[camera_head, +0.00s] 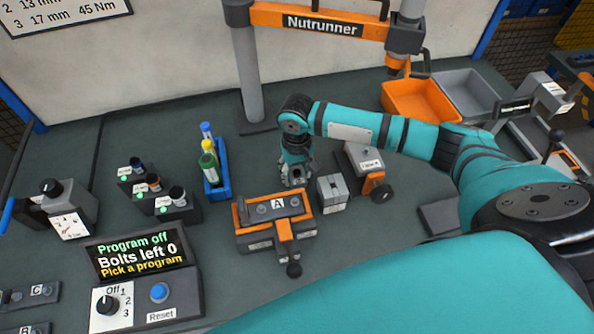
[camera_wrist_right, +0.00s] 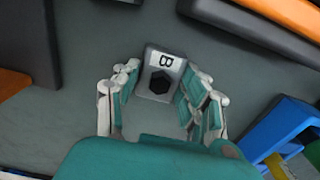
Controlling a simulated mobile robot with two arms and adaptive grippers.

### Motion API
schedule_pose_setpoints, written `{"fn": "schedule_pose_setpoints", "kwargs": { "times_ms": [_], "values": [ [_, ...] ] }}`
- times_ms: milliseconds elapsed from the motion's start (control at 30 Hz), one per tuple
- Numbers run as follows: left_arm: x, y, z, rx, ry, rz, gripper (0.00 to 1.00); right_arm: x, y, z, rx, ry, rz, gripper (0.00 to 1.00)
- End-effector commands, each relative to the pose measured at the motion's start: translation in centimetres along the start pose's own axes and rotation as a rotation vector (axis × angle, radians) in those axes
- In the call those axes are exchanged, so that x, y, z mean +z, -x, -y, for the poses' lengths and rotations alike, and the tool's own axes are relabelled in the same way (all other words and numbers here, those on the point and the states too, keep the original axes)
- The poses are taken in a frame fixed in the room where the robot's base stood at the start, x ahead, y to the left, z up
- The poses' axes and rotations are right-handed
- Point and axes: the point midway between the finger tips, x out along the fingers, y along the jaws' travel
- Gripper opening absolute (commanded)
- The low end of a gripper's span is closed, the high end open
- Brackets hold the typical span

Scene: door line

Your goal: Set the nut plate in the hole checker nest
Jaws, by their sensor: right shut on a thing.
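My right gripper (camera_head: 297,178) is low over the middle of the bench, pointing down. In the right wrist view, the right gripper (camera_wrist_right: 158,98) is shut on a small grey plate marked B, with a black hexagon on it, which I take as the nut plate (camera_wrist_right: 151,78). The plate is hidden behind the fingers in the head view. I cannot tell for sure which fixture is the hole checker nest. A grey-and-orange device with a black knob (camera_head: 365,168) stands right of the gripper. My left gripper is out of view.
A clamp fixture marked A (camera_head: 258,225) stands in front of the gripper, with a grey block (camera_head: 332,196) beside it. A blue bottle tray (camera_head: 218,186) is on the left. Orange (camera_head: 414,101) and grey (camera_head: 466,95) bins stand at the back right. Open bench lies behind the gripper.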

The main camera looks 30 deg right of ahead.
Motion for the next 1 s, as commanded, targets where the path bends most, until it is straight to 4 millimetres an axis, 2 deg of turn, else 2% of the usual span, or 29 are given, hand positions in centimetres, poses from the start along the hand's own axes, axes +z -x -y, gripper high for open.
{"fn": "schedule_pose_setpoints", "kwargs": {
  "times_ms": [133,167,300,667,767,1000],
  "values": [
    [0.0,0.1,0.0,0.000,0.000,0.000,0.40,0.0,-0.2,0.0,0.000,-0.001,0.000,0.00],
    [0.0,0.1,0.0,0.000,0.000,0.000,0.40,0.0,-0.3,0.0,0.000,-0.001,0.000,0.46],
    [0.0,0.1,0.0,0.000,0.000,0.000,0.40,0.0,-0.2,0.0,0.000,-0.001,0.000,0.65],
    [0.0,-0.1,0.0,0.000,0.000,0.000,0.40,0.0,0.3,0.0,0.000,0.000,-0.001,0.66],
    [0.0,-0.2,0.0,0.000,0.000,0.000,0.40,-0.1,1.5,0.0,-0.002,0.000,-0.003,0.66],
    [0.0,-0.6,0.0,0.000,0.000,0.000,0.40,-0.1,6.7,0.1,-0.002,0.000,-0.004,0.66]
  ]
}}
